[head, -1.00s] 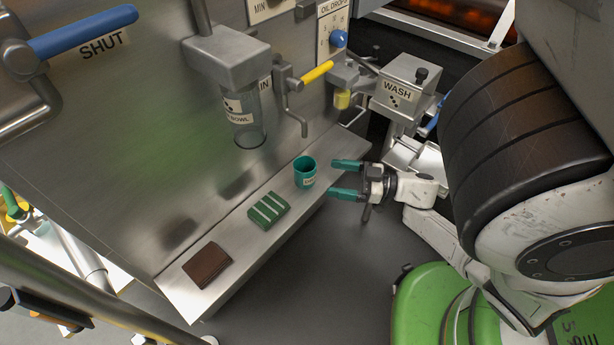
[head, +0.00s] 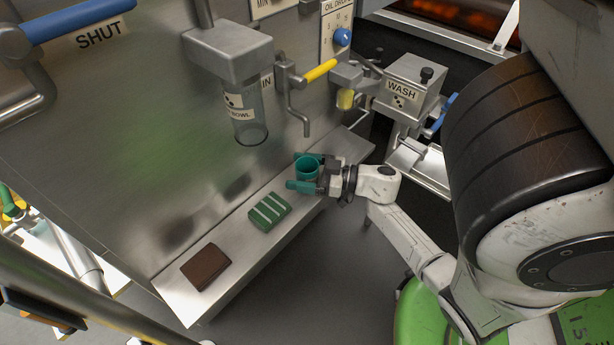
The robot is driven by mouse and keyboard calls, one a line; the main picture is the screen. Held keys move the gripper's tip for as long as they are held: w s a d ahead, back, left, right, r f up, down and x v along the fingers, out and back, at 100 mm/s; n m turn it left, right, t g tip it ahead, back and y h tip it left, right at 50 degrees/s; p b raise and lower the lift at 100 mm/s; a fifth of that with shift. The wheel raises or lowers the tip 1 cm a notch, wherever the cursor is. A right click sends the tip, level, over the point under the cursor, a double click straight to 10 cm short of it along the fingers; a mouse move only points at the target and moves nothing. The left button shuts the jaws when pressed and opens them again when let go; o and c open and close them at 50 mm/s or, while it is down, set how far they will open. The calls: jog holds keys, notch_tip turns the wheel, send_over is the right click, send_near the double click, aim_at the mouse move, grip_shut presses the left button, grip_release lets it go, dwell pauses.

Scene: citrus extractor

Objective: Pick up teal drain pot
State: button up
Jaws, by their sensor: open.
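The teal drain pot (head: 308,168) stands upright on the metal shelf (head: 205,307). Its open top faces up, and its label is now hidden. My gripper (head: 300,172) reaches in from the right with its teal fingers open. One finger lies on the far side of the pot and the other on the near side, so the pot sits between them. I cannot tell whether either finger touches it.
A green striped block (head: 270,212) and a brown block (head: 206,266) lie on the shelf to the left. A clear bowl cylinder (head: 248,115) and a crank handle (head: 298,105) hang above. The WASH box (head: 405,90) stands at the right.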

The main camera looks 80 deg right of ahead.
jog(key=c, duration=1)
jog(key=shift+r, duration=0.1)
jog(key=shift+c, duration=0.2)
